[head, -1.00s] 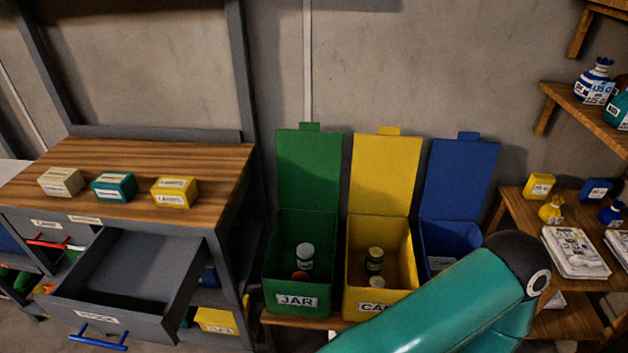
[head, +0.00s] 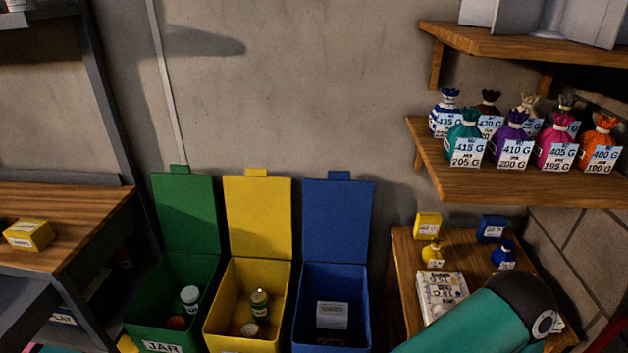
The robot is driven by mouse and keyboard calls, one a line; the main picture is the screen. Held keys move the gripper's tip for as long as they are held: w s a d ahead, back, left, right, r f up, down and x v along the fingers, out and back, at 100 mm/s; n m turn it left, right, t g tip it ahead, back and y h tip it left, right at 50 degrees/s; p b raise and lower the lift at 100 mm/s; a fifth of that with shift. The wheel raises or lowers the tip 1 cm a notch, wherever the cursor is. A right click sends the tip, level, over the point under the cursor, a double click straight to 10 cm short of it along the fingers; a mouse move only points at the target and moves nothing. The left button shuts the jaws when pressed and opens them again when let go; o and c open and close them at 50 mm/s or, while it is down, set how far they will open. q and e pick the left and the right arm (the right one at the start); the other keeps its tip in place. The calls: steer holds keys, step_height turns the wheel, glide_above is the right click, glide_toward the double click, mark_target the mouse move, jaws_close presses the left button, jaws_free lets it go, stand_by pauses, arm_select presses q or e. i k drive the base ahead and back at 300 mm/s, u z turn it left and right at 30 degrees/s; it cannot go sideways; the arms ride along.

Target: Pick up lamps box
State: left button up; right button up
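No label that I can read as lamps shows. A yellow box (head: 28,235) with a white label lies on the wooden bench at the left in the head view. A small yellow box (head: 427,225) and a small blue box (head: 491,228) stand on the low wooden table at the right; their labels are too small to read. A pale box (head: 332,315) lies inside the blue bin. Neither gripper is in view. A teal link of my arm covers the lower right.
Open green (head: 183,215), yellow (head: 258,215) and blue (head: 337,220) bins stand by the wall. Jars lie in the green bin and a can in the yellow one. A wall shelf (head: 480,190) holds several labelled bags.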

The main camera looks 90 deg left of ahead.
mark_target(25, 234)
steer(key=z, duration=0.4)
steer(key=i, duration=0.4)
steer(key=u, duration=1.9)
steer(key=i, duration=0.15)
steer(key=u, duration=1.9)
steer(key=i, duration=0.25)
steer(key=u, duration=1.45)
steer(key=i, duration=0.15)
steer(key=u, duration=1.1)
steer(key=i, duration=1)
steer(key=z, duration=0.75)
